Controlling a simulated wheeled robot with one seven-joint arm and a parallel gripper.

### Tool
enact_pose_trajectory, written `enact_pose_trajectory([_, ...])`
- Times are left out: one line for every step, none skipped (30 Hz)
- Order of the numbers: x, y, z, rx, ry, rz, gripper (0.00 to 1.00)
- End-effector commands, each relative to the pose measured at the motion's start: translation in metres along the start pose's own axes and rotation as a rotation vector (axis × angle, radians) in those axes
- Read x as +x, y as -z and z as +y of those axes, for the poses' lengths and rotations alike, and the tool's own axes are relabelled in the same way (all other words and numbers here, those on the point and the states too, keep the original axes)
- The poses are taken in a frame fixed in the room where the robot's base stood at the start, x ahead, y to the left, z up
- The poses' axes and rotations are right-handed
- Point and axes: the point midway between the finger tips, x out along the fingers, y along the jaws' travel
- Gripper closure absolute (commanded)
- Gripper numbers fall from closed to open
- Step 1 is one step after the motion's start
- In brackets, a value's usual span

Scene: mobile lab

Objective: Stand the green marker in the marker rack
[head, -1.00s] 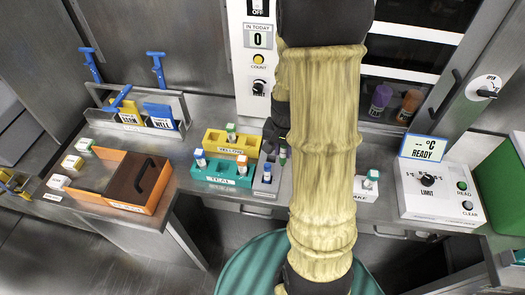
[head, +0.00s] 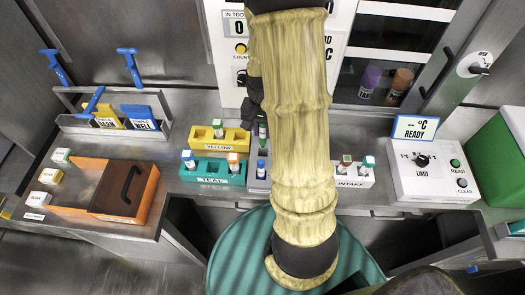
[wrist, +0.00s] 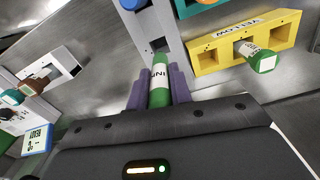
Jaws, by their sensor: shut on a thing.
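The green marker (wrist: 159,85), with a white label, is held between the purple fingers of my gripper (wrist: 159,92) in the wrist view. In the head view the marker (head: 262,130) shows small beside my arm, above the back part of the grey marker rack (head: 257,184). A blue marker (head: 261,167) stands in that rack. In the wrist view the rack (wrist: 151,20) lies just beyond the marker's far end, with a dark hole near it. I cannot tell whether the marker touches the rack. My arm hides part of the rack's right side.
A yellow rack (head: 219,147) and a teal rack (head: 213,178) with vials stand left of the marker rack. A white intake rack (head: 353,182) with vials stands right, beyond my arm. The orange-brown box (head: 122,190) is far left. The white READY device (head: 432,172) is at the right.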

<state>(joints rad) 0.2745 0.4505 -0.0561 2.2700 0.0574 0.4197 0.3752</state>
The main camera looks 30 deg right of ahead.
Motion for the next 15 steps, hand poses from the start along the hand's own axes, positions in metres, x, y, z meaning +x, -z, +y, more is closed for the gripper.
enact_pose_trajectory([0.01, -0.002, 0.001, 0.001, -0.003, -0.006, 1.0])
enact_pose_trajectory([0.015, -0.002, 0.001, 0.001, -0.003, -0.007, 1.0])
enact_pose_trajectory([0.022, -0.001, 0.001, 0.001, -0.003, -0.007, 1.0])
enact_pose_trajectory([0.027, -0.002, 0.001, 0.001, -0.003, -0.007, 1.0])
enact_pose_trajectory([0.031, -0.002, 0.001, 0.001, -0.002, -0.006, 1.0])
enact_pose_trajectory([0.035, -0.002, 0.001, 0.001, -0.002, -0.006, 1.0])
enact_pose_trajectory([0.037, -0.001, 0.0, 0.0, -0.001, -0.003, 1.0])
enact_pose_trajectory([0.039, -0.001, 0.0, 0.0, -0.001, -0.003, 1.0])
enact_pose_trajectory([0.041, -0.001, 0.0, 0.0, -0.001, -0.003, 1.0])
enact_pose_trajectory([0.041, -0.001, 0.0, 0.0, -0.001, -0.002, 1.0])
enact_pose_trajectory([0.041, -0.001, 0.0, 0.0, 0.0, -0.002, 1.0])
enact_pose_trajectory([0.041, -0.001, 0.0, 0.0, 0.0, -0.001, 1.0])
enact_pose_trajectory([0.041, -0.001, 0.0, 0.0, 0.0, -0.001, 1.0])
enact_pose_trajectory([0.041, -0.001, 0.0, 0.0, 0.0, -0.001, 1.0])
enact_pose_trajectory([0.041, -0.001, 0.0, 0.0, 0.0, -0.001, 1.0])
